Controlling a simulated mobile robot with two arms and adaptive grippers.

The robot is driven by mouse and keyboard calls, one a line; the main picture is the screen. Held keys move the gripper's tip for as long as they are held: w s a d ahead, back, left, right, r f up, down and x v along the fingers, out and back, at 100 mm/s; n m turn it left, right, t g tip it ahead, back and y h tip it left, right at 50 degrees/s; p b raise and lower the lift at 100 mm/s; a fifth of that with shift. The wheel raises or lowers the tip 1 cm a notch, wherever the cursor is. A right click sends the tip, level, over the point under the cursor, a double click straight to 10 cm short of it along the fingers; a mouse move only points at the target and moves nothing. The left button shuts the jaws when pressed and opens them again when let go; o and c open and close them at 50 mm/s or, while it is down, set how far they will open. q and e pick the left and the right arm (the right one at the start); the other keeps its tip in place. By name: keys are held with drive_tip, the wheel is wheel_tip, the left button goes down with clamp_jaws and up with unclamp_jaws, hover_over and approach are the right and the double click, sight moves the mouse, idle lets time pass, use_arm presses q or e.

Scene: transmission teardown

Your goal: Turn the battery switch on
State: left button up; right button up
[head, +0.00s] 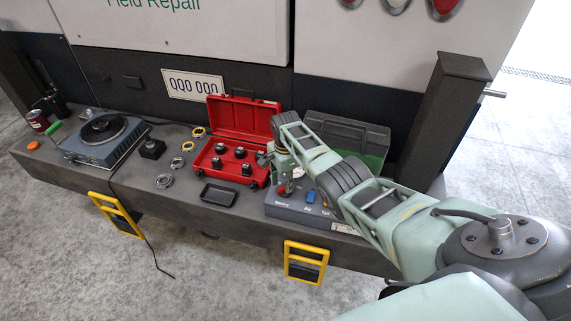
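The grey switch box (303,209) stands on the bench at the right of the red case, with small labels along its front. A red switch knob (285,190) shows at its left, over a label that seems to read Battery. Blue and orange switches sit to its right. My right gripper (281,176) points down just above and against the red knob as seen from here. Whether it touches the knob, and how far its fingers are apart, is hidden by the small size and the arm. My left gripper is not in view.
An open red case (232,170) with several black sockets lies left of my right gripper. A small black tray (217,195) lies in front of it. A green-and-grey open case (350,137) stands behind my arm. A turntable-like device (104,135) is at the far left.

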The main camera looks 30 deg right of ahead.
wheel_tip(320, 180, up, 10)
idle(0.5)
drive_tip(key=shift+r, duration=0.1)
